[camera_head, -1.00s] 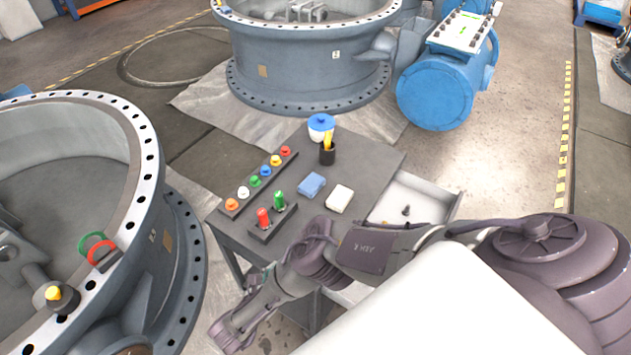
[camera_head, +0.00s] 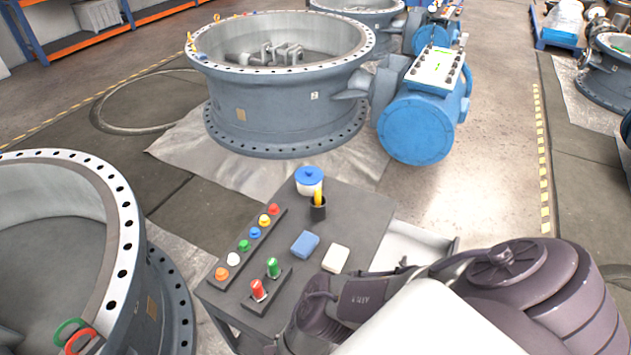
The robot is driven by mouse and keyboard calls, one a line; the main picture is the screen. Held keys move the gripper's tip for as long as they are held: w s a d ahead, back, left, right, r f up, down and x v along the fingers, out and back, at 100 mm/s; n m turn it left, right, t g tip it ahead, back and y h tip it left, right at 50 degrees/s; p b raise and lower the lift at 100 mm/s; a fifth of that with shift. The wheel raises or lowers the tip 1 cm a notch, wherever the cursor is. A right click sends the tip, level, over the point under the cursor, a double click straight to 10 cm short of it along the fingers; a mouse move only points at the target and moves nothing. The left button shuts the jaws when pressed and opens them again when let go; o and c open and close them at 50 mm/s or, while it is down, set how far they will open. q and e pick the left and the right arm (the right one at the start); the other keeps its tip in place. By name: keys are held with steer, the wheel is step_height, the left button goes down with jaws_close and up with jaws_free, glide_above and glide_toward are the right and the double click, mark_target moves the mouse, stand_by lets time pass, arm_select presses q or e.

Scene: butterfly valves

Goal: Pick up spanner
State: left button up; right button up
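I cannot make out a spanner in this view. A dark grey work table (camera_head: 352,214) stands at the centre, with an open drawer (camera_head: 425,243) on its right side. My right arm comes in from the lower right and covers the table's front right corner and part of the drawer. My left gripper is not in view.
On the table are a row of coloured knobs (camera_head: 254,233), red and green cylinders (camera_head: 258,290), blue (camera_head: 305,244) and white (camera_head: 336,258) blocks, a blue-lidded jar (camera_head: 309,182) and a black cup (camera_head: 318,209). Large valves stand at left (camera_head: 128,262) and behind (camera_head: 285,110).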

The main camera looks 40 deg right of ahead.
steer(key=shift+c, duration=1.3)
steer(key=shift+w, duration=0.1)
steer(key=shift+c, duration=1.3)
steer(key=c, duration=0.5)
steer(key=shift+c, duration=0.2)
steer(key=shift+r, duration=0.45)
step_height(320, 180, up, 5)
steer(key=shift+w+r+p, duration=0.1)
steer(key=shift+p, duration=0.95)
arm_select(q)
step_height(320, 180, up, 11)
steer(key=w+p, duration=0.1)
steer(key=p, duration=0.8)
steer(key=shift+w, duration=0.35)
arm_select(e)
step_height(320, 180, up, 12)
